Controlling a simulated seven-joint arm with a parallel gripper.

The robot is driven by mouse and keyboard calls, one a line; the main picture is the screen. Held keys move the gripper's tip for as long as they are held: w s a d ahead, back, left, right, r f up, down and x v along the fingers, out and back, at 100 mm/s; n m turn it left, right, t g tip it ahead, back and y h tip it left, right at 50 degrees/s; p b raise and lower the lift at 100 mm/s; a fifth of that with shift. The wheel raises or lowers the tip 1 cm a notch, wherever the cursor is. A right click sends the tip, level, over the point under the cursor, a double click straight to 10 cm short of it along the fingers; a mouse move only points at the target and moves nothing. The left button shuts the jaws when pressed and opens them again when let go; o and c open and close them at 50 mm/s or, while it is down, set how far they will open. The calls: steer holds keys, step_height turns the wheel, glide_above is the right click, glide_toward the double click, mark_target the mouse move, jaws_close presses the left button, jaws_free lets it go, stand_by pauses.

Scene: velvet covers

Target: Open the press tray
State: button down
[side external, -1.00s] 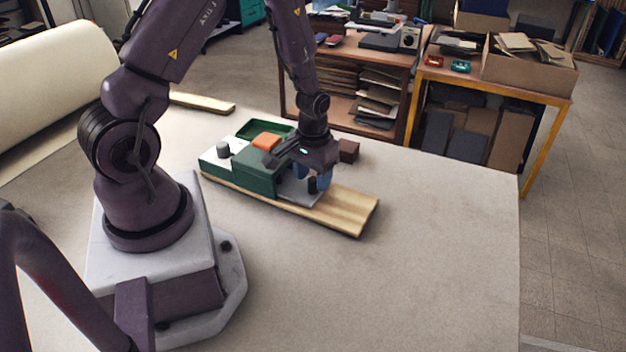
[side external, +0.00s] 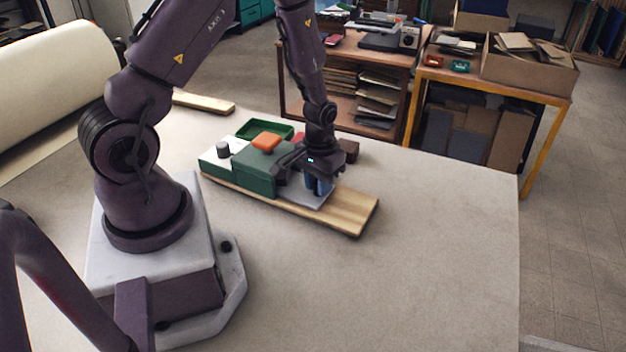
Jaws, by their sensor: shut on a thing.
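The press (side external: 256,175) is a green block with a white left part, a dark knob and an orange piece (side external: 266,141) on top. It stands on a long wooden board (side external: 355,208). Its thin grey press tray (side external: 310,200) sticks out from the right side of the green block, over the board. My gripper (side external: 319,188) points down over the tray, its blue fingers shut on the tray's small dark handle. The fingers mostly hide the handle.
A green open bin (side external: 265,129) lies behind the press, and a dark brown block (side external: 349,150) stands behind my gripper. A pale wooden strip (side external: 204,103) and a big cream roll (side external: 55,85) lie at the left. The table (side external: 430,235) is clear to the right and front.

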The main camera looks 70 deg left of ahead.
steer(key=w+d, duration=0.6)
steer(key=d, duration=0.1)
steer(key=c, duration=0.9)
jaws_free()
steer(key=shift+s, duration=0.1)
steer(key=shift+r, duration=0.1)
step_height(320, 180, up, 13)
steer(key=shift+f, duration=0.1)
